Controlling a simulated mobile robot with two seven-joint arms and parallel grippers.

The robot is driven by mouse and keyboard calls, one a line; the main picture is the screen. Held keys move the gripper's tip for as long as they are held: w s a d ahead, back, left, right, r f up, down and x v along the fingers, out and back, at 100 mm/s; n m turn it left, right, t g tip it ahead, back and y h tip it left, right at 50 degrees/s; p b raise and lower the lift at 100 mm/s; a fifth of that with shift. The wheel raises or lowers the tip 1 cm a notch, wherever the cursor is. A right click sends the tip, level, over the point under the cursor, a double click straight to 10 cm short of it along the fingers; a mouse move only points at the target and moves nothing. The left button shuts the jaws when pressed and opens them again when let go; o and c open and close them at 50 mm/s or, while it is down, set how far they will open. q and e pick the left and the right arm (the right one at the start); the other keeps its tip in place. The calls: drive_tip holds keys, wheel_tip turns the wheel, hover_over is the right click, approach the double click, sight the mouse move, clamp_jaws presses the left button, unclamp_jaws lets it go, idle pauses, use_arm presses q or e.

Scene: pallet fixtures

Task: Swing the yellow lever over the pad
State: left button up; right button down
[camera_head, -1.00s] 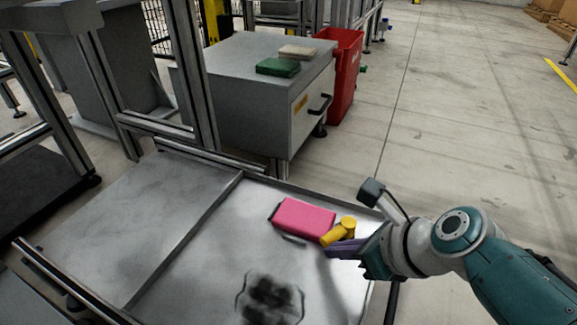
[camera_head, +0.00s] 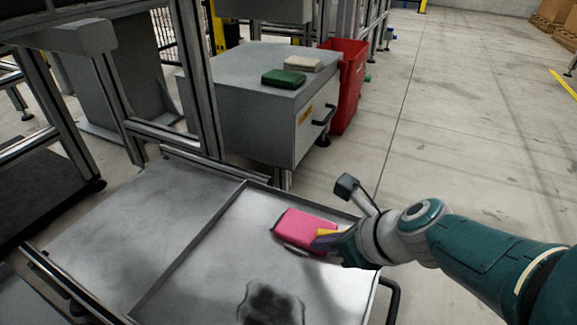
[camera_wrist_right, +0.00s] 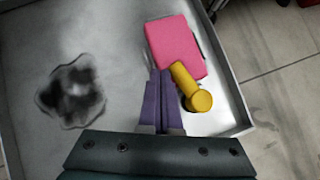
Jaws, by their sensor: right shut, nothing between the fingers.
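The pink pad (camera_head: 300,226) lies on the right part of the metal tray; it also shows in the right wrist view (camera_wrist_right: 175,45). The yellow lever (camera_wrist_right: 190,84) has a round knob end at lower right, and its other end reaches the pad's lower edge. In the head view only a sliver of the lever (camera_head: 325,233) shows; my right gripper hides the rest. My right gripper (camera_head: 322,243) is shut and empty. In the wrist view its purple fingers (camera_wrist_right: 160,76) lie just left of the lever, by the pad's lower corner; contact is unclear. My left gripper is out of view.
The metal tray (camera_head: 215,262) has raised edges and a divider. A dark smudged patch (camera_head: 270,303) lies on it. Behind stands a grey cabinet (camera_head: 250,110) carrying a green block (camera_head: 284,78) and a beige block (camera_head: 303,64), beside a red bin (camera_head: 350,85).

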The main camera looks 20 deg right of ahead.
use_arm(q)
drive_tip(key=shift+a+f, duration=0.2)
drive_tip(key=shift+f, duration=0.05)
use_arm(e)
drive_tip(key=shift+w, duration=0.55)
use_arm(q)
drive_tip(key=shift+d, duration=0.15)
use_arm(e)
drive_tip(key=shift+w, duration=0.1)
drive_tip(key=shift+r, duration=0.1)
